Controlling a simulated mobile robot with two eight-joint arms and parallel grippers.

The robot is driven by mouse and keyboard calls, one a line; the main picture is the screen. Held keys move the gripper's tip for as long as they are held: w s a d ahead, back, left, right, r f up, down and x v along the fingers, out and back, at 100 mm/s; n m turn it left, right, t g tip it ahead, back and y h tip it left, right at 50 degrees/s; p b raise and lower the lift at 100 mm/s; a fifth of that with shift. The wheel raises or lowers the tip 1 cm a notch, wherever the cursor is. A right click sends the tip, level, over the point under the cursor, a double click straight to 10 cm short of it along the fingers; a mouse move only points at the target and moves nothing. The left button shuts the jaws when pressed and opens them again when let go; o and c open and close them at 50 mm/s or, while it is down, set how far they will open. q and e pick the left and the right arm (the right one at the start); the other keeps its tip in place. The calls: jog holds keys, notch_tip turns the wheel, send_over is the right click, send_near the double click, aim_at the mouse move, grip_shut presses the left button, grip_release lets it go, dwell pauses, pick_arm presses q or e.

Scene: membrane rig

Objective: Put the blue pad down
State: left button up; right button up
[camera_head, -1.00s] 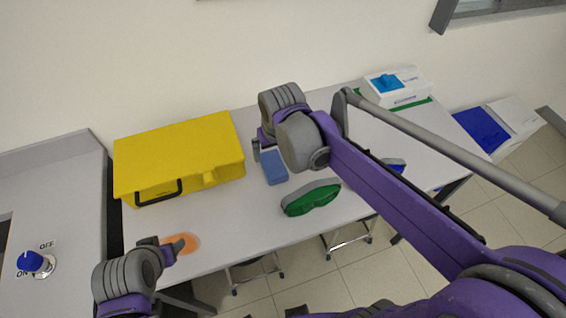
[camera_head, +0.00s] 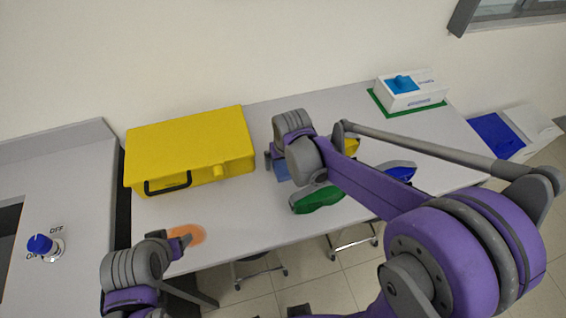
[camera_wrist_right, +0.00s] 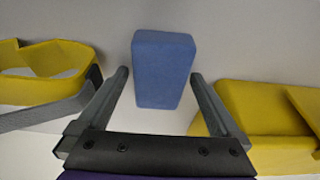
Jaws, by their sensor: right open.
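The blue pad (camera_head: 282,172) is on the white table, to the right of the yellow case, partly hidden by my right gripper in the head view. In the right wrist view the pad (camera_wrist_right: 163,68) is a blue block in the middle. My right gripper (camera_wrist_right: 159,76) is open, its fingertips at either side of the pad's lower part with gaps between. In the head view my right gripper (camera_head: 274,160) is just over the pad. My left gripper (camera_head: 172,241) is over the table's near left part by an orange disc; whether it is open is unclear.
The yellow case (camera_head: 185,145) stands left of the pad. A green-fronted item (camera_head: 318,199) lies close on the near right side, with a blue one (camera_head: 398,172) and a yellow one (camera_head: 351,147) farther right. A white box (camera_head: 412,95) sits on a green mat at the back right.

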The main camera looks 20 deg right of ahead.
jog(key=c, duration=1.3)
